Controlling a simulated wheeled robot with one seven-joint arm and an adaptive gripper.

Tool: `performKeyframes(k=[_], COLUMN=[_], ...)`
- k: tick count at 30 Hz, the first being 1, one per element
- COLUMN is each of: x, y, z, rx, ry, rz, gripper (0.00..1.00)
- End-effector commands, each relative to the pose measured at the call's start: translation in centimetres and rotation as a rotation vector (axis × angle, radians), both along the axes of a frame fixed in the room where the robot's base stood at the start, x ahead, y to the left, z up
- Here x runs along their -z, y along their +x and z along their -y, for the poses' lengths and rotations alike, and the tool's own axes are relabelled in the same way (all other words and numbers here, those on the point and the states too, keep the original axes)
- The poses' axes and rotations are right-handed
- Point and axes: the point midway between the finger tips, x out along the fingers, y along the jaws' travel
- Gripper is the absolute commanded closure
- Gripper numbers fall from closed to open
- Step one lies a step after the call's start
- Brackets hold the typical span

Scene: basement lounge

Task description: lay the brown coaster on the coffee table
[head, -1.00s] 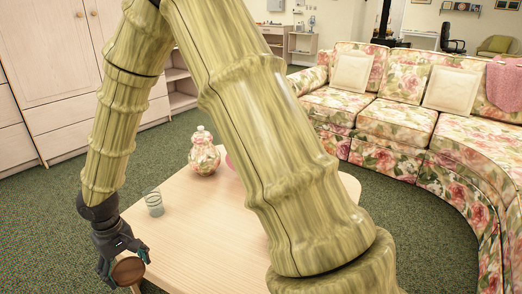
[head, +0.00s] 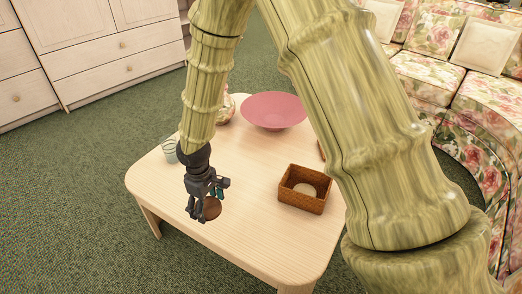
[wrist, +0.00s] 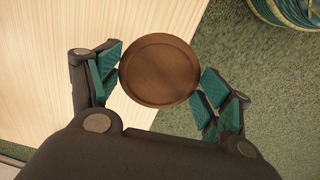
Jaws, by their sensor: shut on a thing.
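The brown coaster (head: 212,208) is a round disc with a raised rim. My gripper (head: 207,206) is shut on it, with a finger pad against each side. The wrist view shows the coaster (wrist: 160,70) face-on between the teal finger pads. The coffee table (head: 245,225) is pale wood with rounded corners. In the head view the coaster appears over its front left part; in the wrist view it overlaps the table edge, with carpet beyond. I cannot tell how high it is above the top.
A brown wooden box (head: 304,202) with a pale round thing inside stands right of my gripper. A pink bowl (head: 273,109) and a partly hidden jar (head: 228,108) are behind. A glass (head: 169,151) stands by the left edge. The front middle of the tabletop is clear.

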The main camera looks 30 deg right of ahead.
Motion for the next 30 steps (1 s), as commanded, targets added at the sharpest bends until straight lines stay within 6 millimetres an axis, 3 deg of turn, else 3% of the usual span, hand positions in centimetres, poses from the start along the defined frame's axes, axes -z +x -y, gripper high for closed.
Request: performKeyframes(k=[6, 14, 17, 30], x=[2.2, 3.9, 4.3, 5.1], y=[-1.5, -2.4, -2.1, 1.4], z=[-4.0, -6.0, -5.3, 2.1], rx=[-0.339, -0.527, -0.540, -0.534], ry=[0.003, 0.010, 0.011, 0.013], rz=[-0.007, -0.006, -0.006, -0.006], gripper=[0.38, 0.38, 0.38, 0.38])
